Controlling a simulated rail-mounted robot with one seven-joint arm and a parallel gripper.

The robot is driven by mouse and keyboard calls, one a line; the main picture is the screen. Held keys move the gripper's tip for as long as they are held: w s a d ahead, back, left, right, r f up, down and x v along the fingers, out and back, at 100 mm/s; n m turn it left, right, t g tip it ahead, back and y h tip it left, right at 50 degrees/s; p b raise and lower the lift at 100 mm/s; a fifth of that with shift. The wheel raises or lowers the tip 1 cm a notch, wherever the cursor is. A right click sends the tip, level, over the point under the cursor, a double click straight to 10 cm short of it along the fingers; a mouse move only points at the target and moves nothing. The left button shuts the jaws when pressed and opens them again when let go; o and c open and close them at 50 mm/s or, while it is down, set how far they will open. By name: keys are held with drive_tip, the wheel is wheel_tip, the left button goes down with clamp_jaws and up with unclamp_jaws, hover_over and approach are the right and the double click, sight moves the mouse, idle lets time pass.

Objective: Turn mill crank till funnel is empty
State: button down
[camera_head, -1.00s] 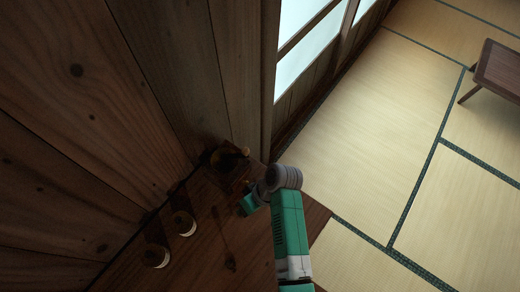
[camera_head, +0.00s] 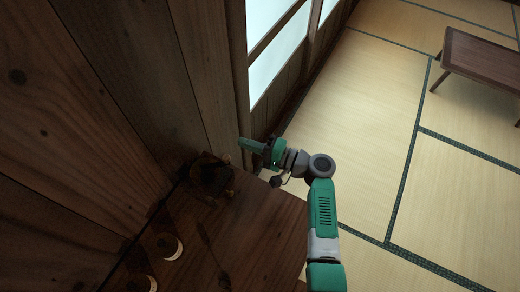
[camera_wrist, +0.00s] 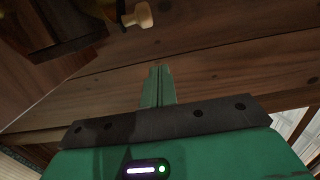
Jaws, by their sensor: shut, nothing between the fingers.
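The mill (camera_head: 210,180) is a dark, dimly lit shape at the back corner of the wooden counter in the head view. In the wrist view, its dark wooden body (camera_wrist: 60,28) is at the upper left, partly cut off. The crank's pale wooden knob (camera_wrist: 141,15) shows at the top of the wrist view. My gripper (camera_head: 243,143) is up and to the right of the mill in the head view, apart from it. Its fingers (camera_wrist: 158,70) are together and empty, below the knob in the wrist view. The funnel's contents cannot be made out.
Two pale-topped round containers (camera_head: 168,246) stand on the counter (camera_head: 255,235) at the lower left. A plank wall (camera_head: 110,110) rises behind. A low table (camera_head: 480,62) stands on the open tatami floor (camera_head: 360,110) at the right.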

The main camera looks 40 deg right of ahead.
drive_tip(key=a+p, duration=0.1)
drive_tip(key=a, duration=0.3)
drive_tip(key=shift+s+a, duration=0.1)
drive_tip(key=shift+a, duration=0.05)
idle(0.4)
